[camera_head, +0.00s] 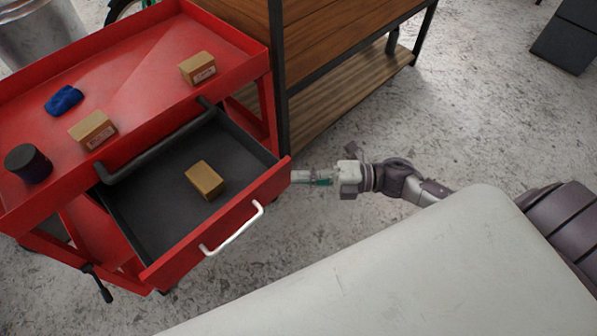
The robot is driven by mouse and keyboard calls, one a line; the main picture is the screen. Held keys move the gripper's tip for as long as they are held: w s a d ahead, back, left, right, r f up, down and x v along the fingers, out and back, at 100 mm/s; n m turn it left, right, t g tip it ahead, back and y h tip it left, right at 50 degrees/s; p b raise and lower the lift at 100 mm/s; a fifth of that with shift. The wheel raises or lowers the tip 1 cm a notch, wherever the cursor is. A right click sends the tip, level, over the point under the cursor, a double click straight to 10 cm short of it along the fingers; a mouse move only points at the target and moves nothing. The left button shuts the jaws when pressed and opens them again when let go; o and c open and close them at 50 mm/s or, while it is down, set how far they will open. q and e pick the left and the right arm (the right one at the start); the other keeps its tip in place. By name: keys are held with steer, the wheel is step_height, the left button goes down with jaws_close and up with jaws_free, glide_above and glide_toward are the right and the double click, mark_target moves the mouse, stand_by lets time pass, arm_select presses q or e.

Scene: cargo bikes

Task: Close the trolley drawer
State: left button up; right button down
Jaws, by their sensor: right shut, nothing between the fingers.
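The red trolley (150,62) stands at the left. Its drawer (134,211) is pulled out toward me, with a dark inside, a red front and a white bar handle (235,230). A small cardboard box (205,180) lies in the drawer. My right gripper (298,177) is shut and empty at the right end of the drawer front. My left gripper is not in view.
Two cardboard boxes (198,68) (92,129), a blue cloth (63,100) and a dark round container (28,163) sit on the trolley top. A wooden workbench (345,35) with a lower shelf stands behind. Concrete floor (480,120) is clear at the right.

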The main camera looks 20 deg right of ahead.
steer(key=shift+w+a, duration=0.1)
steer(key=shift+w, duration=0.35)
steer(key=shift+w+a, duration=0.1)
steer(key=shift+w, duration=0.1)
